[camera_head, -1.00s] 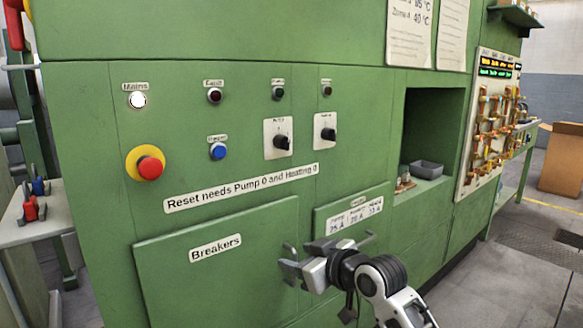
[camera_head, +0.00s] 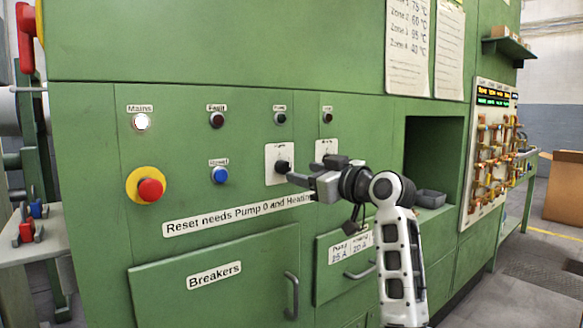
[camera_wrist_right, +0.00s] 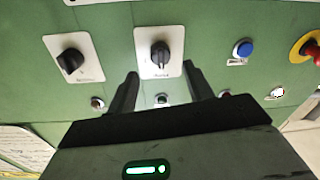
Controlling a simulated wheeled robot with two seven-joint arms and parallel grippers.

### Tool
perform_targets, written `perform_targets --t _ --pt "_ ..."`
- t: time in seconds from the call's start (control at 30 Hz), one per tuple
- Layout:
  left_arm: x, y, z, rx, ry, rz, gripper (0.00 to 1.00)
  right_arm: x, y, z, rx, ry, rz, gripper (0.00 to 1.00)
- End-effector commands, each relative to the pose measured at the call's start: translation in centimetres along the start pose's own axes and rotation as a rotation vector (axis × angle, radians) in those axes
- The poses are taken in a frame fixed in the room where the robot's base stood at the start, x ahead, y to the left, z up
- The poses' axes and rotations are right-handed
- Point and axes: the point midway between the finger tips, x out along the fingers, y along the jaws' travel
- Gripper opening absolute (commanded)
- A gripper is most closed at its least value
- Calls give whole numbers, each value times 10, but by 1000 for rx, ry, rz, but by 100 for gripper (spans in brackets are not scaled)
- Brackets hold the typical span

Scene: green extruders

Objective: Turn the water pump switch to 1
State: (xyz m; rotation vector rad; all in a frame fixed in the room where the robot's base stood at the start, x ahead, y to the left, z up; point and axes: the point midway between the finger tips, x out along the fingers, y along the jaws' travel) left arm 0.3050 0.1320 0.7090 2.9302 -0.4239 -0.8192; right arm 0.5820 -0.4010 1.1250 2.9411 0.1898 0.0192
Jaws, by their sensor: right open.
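The pump switch is a black rotary knob on a white plate (camera_head: 272,175), on the green panel; I take it for the left one of two, its label being too small to read surely. In the wrist view its knob (camera_wrist_right: 160,54) shows ahead of my open fingers, roughly centred between them. My right gripper (camera_head: 296,171) is open and empty, close to the knob; I cannot tell if it touches. The other switch (camera_wrist_right: 70,61) is beside it, mostly hidden behind my gripper in the head view. My left gripper is out of view.
A blue reset button (camera_head: 220,175), a red emergency button (camera_head: 150,190) on yellow and a lit mains lamp (camera_head: 140,122) are to the left. Below are the Breakers door (camera_head: 215,290) and a drawer with handles.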

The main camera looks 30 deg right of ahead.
Motion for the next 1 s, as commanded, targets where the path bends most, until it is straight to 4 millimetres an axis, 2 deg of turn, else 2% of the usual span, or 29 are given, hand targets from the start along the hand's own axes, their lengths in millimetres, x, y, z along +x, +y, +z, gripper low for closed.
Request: perform_targets --t 0.1,0.3,0.7,0.73,0.87,0.9,1.0 --pt "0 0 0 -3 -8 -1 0 24 -1 -1 3 0 -4 51" --pt "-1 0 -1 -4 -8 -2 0 49 0 -1 1 1 -1 51" --pt "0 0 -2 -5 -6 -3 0 56 0 0 -1 0 0 51" --pt "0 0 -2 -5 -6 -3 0 56 0 0 -1 0 0 46" --pt "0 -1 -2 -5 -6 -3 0 56 0 0 -1 -1 0 10" --pt "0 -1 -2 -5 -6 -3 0 56 0 0 -1 -1 0 6" --pt "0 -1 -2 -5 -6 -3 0 56 0 0 0 -1 0 7"
